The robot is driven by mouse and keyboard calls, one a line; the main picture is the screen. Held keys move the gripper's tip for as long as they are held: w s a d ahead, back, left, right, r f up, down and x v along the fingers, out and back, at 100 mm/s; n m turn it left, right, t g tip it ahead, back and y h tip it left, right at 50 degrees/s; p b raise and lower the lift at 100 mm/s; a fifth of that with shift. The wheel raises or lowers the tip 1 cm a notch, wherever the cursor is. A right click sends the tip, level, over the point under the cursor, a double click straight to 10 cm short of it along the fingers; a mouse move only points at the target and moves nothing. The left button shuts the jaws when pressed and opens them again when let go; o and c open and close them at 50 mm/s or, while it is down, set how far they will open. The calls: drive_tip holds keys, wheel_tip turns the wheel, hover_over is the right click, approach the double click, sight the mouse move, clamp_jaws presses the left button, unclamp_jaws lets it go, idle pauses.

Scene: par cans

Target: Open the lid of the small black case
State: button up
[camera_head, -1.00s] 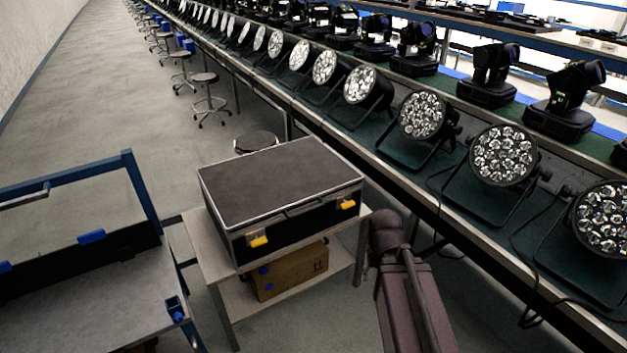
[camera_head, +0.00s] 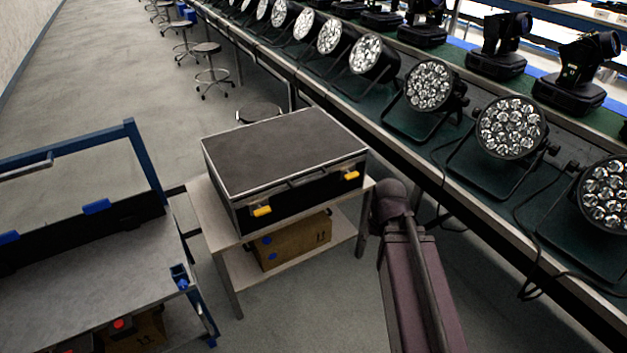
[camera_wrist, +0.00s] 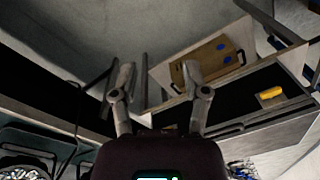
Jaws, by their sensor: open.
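The small black case (camera_head: 285,158) sits on a light side table in the head view. It has silver edges and its lid is down. Two yellow latches, one at the left (camera_head: 261,211) and one at the right (camera_head: 351,175), are on its front face. My gripper (camera_wrist: 157,80) is open and empty, apart from the case.
The side table (camera_head: 365,190) has a cardboard box (camera_head: 292,242) on its lower shelf. A blue-framed cart (camera_head: 70,270) stands at left. A long bench (camera_head: 440,190) with par lights runs along the right. Stools and open floor lie behind.

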drive_tip(key=w+a+f+m+t+y+b, duration=0.1)
drive_tip(key=w+a+f+t+y+b, duration=0.15)
drive_tip(key=w+a+f+b, duration=0.3)
drive_tip(key=m+t+y+b, duration=0.7)
drive_tip(key=y+b, duration=0.3)
drive_tip(key=b, duration=0.6)
approach(314, 181)
drive_tip(key=v, duration=0.3)
drive_tip(key=shift+a+r+h, duration=0.2)
drive_tip(key=shift+r+h, duration=0.05)
drive_tip(key=shift+w+a, duration=0.1)
drive_tip(key=b+x, duration=0.2)
drive_tip(key=x, duration=1.1)
drive_tip(key=shift+w+a+f, duration=0.15)
drive_tip(key=shift+a+f, duration=0.05)
drive_tip(key=shift+a, duration=0.05)
clamp_jaws()
